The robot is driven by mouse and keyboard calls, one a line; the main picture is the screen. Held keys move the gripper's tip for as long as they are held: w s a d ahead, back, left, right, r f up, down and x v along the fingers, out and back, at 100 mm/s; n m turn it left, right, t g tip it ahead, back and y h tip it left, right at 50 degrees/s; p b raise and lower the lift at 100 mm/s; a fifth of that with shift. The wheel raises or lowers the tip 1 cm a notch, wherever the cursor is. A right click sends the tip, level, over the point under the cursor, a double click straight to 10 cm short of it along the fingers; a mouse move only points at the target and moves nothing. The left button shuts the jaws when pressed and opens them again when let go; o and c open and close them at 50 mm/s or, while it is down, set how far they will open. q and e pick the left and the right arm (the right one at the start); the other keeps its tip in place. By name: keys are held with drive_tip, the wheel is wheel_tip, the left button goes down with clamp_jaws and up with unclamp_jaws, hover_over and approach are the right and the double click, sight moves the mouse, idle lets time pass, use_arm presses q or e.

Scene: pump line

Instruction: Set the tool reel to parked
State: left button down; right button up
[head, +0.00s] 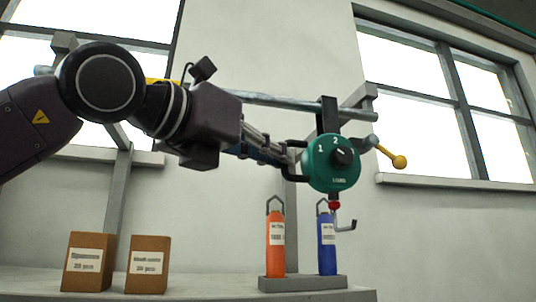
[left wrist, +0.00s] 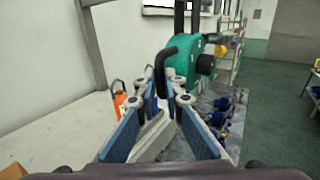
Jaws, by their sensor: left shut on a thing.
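The tool reel (head: 322,172) is a round teal drum hanging from a dark bracket on an overhead rail. Its face has a black knob, the numbers 1, 2 and what looks like 3, and a small label too blurred to read. A red ball and a grey hook hang below it. In the left wrist view the reel (left wrist: 181,55) is ahead, slightly right. My left gripper (head: 289,156) is at the reel's left side, shut on its black handle (left wrist: 160,72). The fingertips partly hide where they meet the handle. My right gripper is out of view.
A lever with a yellow ball (head: 399,162) sticks out right of the reel. Below stand an orange bottle (head: 276,257) and a blue bottle (head: 327,258) on a grey block. Two brown boxes (head: 88,246) (head: 147,281) stand on the ledge at left.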

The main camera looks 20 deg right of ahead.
use_arm(q)
drive_tip(key=c, duration=2.2)
unclamp_jaws()
drive_tip(key=shift+d, duration=0.15)
drive_tip(key=shift+o, duration=0.9)
drive_tip(key=shift+d, duration=0.25)
drive_tip(key=v, duration=1.2)
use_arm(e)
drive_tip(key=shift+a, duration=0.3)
